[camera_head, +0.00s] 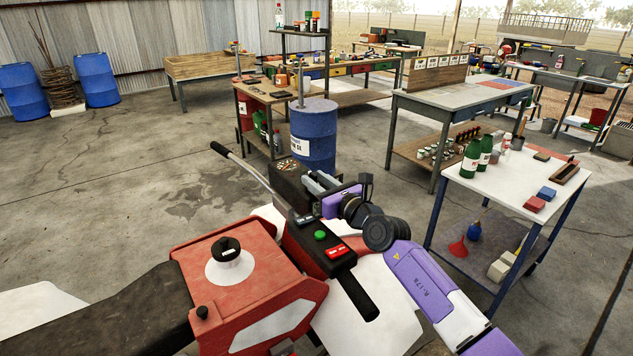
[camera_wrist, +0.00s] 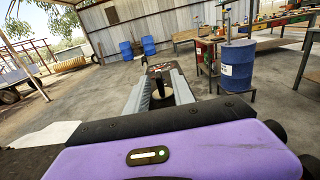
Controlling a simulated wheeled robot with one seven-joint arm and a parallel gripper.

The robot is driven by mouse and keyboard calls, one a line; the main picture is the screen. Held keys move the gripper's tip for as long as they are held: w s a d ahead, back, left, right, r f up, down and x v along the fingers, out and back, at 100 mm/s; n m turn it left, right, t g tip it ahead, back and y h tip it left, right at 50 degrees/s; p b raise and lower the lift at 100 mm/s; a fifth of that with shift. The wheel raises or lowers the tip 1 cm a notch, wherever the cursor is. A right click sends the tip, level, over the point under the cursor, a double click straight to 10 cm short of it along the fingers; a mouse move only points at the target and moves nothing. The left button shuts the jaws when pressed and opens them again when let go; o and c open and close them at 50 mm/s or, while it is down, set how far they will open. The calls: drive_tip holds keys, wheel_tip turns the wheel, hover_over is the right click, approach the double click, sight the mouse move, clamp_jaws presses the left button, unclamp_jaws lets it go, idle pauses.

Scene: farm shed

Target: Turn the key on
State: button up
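A red vehicle (camera_head: 240,290) with a dark seat fills the lower left of the head view. Its dark dash panel (camera_head: 291,178) bears small pale details and lies just left of my gripper (camera_head: 322,183). In the wrist view my gripper (camera_wrist: 161,88) has its two grey fingers apart. A dark, rounded piece (camera_wrist: 161,97) shows between and below them; I cannot tell whether it is the key or part of the vehicle. The dash (camera_wrist: 158,68) shows just beyond the fingertips. No key can be clearly made out; my gripper may hide it in the head view.
A black handlebar lever (camera_head: 240,170) sticks out left of the dash. A black control box (camera_head: 322,247) with a green button and red switches sits close below my gripper. A blue barrel (camera_head: 313,135) stands behind. A white-topped table (camera_head: 505,185) is at right. Open concrete floor lies left.

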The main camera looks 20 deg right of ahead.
clamp_jaws()
drive_tip(key=shift+r, duration=0.1)
